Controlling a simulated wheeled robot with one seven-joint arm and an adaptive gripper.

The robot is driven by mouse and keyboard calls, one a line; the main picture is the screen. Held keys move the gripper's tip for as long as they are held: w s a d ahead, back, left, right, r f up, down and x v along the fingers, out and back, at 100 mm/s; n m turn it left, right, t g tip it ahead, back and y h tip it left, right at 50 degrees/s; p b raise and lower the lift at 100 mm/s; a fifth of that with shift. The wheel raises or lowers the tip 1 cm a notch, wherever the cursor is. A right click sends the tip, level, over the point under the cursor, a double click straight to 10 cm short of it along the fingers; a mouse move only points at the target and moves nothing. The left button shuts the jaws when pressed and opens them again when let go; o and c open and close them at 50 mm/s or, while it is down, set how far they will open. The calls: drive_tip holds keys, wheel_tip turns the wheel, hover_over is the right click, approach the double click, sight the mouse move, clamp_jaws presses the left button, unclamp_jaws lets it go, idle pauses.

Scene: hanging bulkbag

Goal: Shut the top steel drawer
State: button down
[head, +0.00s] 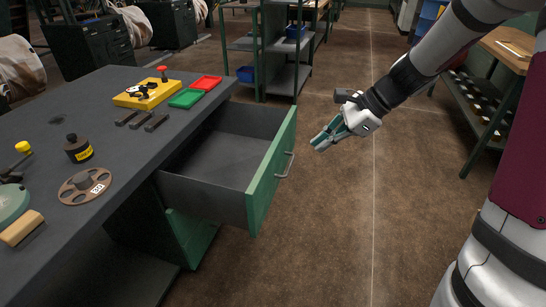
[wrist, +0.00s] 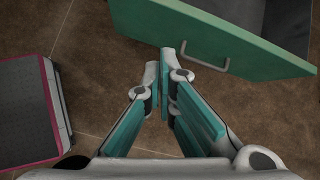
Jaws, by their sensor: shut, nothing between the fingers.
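The top steel drawer (head: 220,153) is pulled well out of the green and dark steel desk, and its grey inside looks empty. Its green front (head: 272,170) carries a metal bar handle (head: 285,165). In the wrist view the drawer front (wrist: 210,35) and handle (wrist: 205,60) are at the top. My gripper (head: 318,143) is in the air to the right of the drawer front, apart from it. Its teal-padded fingers (wrist: 166,85) are shut with nothing held, and their tips point toward the drawer front.
A workbench with shelves (head: 500,90) stands at right. The brown floor (head: 345,225) right of the drawer is clear.

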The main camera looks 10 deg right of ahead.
drive_tip(key=w+d+f+m+t+y+b, duration=0.1)
drive_tip(key=w+d+f+m+b, duration=0.25)
drive_tip(key=f, duration=0.45)
drive_tip(key=b, duration=0.4)
approach(274, 174)
drive_tip(key=f, duration=0.4)
drive_tip(key=shift+s+d+m, duration=0.2)
drive_tip(key=shift+d+m, duration=0.05)
drive_tip(key=shift+w+a+r, duration=0.15)
drive_tip(key=shift+w+a, duration=0.15)
drive_tip(key=shift+a, duration=0.2)
drive_tip(key=shift+w+a+r, duration=0.1)
drive_tip(key=shift+w+a, duration=0.2)
drive_tip(key=shift+a, duration=0.2)
drive_tip(key=shift+w+a+r+b, duration=0.1)
drive_tip(key=shift+w+a+b, duration=0.25)
drive_tip(key=shift+a, duration=0.3)
drive_tip(key=shift+a, duration=0.15)
